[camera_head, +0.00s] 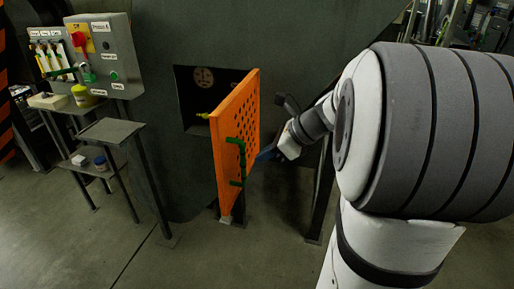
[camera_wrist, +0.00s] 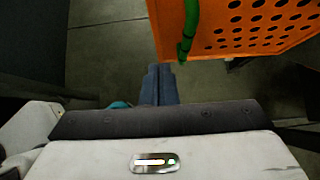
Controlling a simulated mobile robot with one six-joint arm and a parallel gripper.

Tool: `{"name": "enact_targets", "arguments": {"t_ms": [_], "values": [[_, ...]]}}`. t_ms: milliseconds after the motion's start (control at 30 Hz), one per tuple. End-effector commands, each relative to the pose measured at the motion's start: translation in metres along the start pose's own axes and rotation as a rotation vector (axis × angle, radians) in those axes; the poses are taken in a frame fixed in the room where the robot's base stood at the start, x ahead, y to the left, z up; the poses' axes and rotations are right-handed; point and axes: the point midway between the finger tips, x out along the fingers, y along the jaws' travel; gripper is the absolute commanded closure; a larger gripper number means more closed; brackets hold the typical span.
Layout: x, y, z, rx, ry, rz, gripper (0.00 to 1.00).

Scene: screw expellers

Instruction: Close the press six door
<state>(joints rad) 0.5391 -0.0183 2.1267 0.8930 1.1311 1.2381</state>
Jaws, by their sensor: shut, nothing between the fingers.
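The orange perforated press door (camera_head: 236,140) stands swung open from the dark square opening (camera_head: 200,90) in the grey-green press body. A green handle (camera_head: 240,163) runs down its face. In the wrist view the door (camera_wrist: 240,25) fills the upper right, with the green handle (camera_wrist: 188,35) at its left edge. My gripper (camera_head: 265,153) is beside the door, on its right in the head view, partly hidden by the door. In the wrist view my gripper (camera_wrist: 160,72) has its blue fingers together and empty, with the tips just below the handle's lower end. I cannot tell whether they touch it.
A grey control box (camera_head: 105,55) with a red knob stands at the left. The floor (camera_head: 90,235) in front is clear. Dark support legs stand behind my gripper.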

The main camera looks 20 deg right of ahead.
Motion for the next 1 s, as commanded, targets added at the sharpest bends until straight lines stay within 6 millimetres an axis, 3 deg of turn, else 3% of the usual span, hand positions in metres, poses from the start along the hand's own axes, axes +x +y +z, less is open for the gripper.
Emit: {"name": "enact_targets", "arguments": {"t_ms": [100,333,600,1000], "values": [[0.029,0.001,0.0,-0.001,0.002,0.007,1.0],[0.075,0.001,0.001,-0.004,0.003,0.005,1.0],[0.095,0.001,0.025,-0.005,0.003,0.002,1.0],[0.098,0.001,0.028,-0.004,0.003,0.001,1.0]]}}
